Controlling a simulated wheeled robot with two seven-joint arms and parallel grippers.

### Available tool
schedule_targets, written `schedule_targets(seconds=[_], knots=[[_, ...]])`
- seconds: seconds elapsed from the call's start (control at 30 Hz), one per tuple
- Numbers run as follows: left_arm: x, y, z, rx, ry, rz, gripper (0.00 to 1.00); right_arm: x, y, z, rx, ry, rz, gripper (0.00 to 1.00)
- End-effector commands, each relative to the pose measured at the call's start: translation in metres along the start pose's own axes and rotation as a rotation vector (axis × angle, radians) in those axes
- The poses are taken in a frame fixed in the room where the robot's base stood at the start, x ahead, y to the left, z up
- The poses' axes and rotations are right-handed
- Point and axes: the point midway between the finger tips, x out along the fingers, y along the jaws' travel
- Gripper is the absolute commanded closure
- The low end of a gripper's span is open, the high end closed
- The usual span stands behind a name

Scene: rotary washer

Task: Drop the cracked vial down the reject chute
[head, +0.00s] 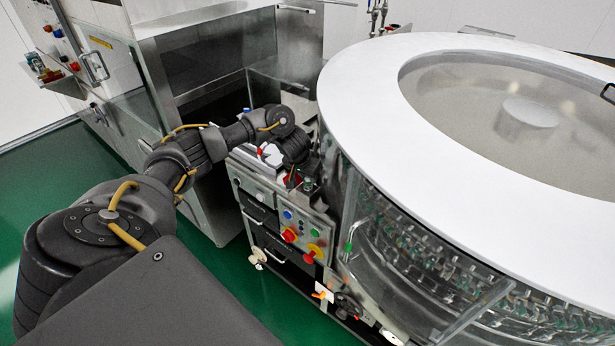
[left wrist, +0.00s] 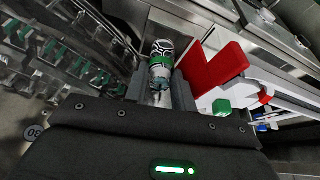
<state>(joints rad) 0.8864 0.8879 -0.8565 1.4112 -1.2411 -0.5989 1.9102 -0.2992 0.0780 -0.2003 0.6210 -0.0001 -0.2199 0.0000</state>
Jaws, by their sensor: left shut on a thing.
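The vial (left wrist: 161,68), clear with a green band and a dark crack-like pattern, stands between the fingers of my left gripper (left wrist: 160,92) in the left wrist view. The gripper is shut on it. A red angled piece (left wrist: 215,68), which looks like the reject chute, lies just right of the fingers, apart from the vial. In the head view my left gripper (head: 297,172) is at the machine's front ledge, close to a small red part (head: 292,179); the vial is too small to make out there. My right gripper is out of view.
The round washer (head: 345,70) with its white rim stands to the right. Its vial pockets (left wrist: 55,65) are at the left in the wrist view. A control panel (head: 300,232) with buttons is below the ledge. A small green block (left wrist: 221,107) sits by the red piece.

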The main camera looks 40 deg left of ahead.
Motion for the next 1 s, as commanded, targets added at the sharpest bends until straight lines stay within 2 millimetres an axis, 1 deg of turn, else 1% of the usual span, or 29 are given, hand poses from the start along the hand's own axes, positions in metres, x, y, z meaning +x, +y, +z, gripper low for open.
schedule_targets(seconds=[0.03,0.1,0.43,0.47,0.63,0.67,0.9,1.0], knots=[[0.0029,-0.0001,0.0011,0.0,0.0,0.0,0.96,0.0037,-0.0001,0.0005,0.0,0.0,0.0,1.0],[0.0036,-0.0001,0.0015,0.0,0.0,0.0,0.96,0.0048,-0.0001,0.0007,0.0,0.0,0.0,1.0],[0.0035,-0.0001,0.0016,0.0,0.0,0.0,0.96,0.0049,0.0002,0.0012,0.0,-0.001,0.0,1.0],[0.0036,-0.0001,0.0016,0.0,0.0,0.0,0.73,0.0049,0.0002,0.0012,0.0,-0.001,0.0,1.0],[0.0036,-0.0001,0.0017,-0.001,0.0,0.0,0.51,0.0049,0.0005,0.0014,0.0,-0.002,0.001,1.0],[0.0036,-0.0003,0.0017,-0.001,0.0,0.0,0.49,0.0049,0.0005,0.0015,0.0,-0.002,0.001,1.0],[0.0032,-0.0011,0.0015,-0.001,0.0,-0.002,0.49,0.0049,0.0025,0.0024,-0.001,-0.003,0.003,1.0],[-0.0019,-0.0011,0.001,-0.002,0.001,-0.001,0.49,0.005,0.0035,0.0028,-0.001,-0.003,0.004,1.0]])
